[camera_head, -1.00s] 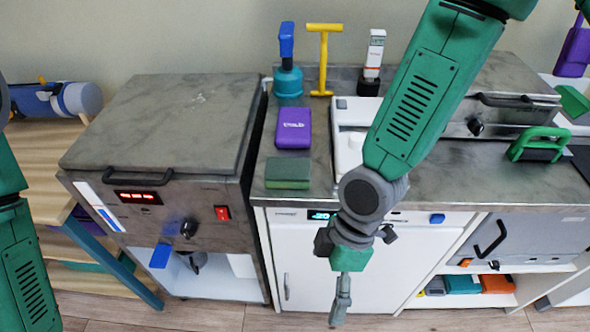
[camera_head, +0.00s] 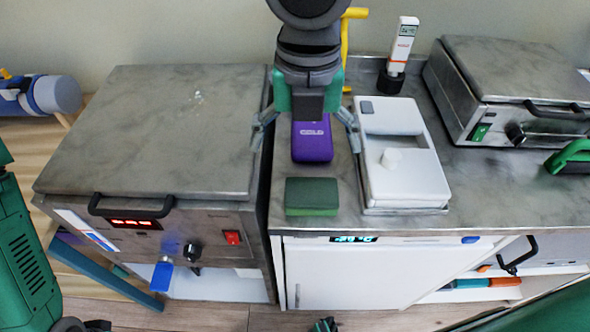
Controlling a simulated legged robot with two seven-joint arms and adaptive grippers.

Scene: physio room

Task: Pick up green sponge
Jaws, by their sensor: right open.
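The green sponge (camera_head: 312,196) lies flat near the front edge of the grey counter, dark green on top and lighter green on its front side. My right gripper (camera_head: 306,138) is over the counter behind the sponge. Its two fingers are spread wide, one on each side of a purple box, with nothing visibly held. The sponge is in front of the fingers, apart from them and in full view. My left arm (camera_head: 25,260) shows at the lower left; its gripper cannot be made out.
The purple box (camera_head: 312,144) lies just behind the sponge. A white device (camera_head: 405,165) stands close to its right. A steel unit (camera_head: 150,130) stands left across a narrow gap. Another steel appliance (camera_head: 510,85) is at the back right.

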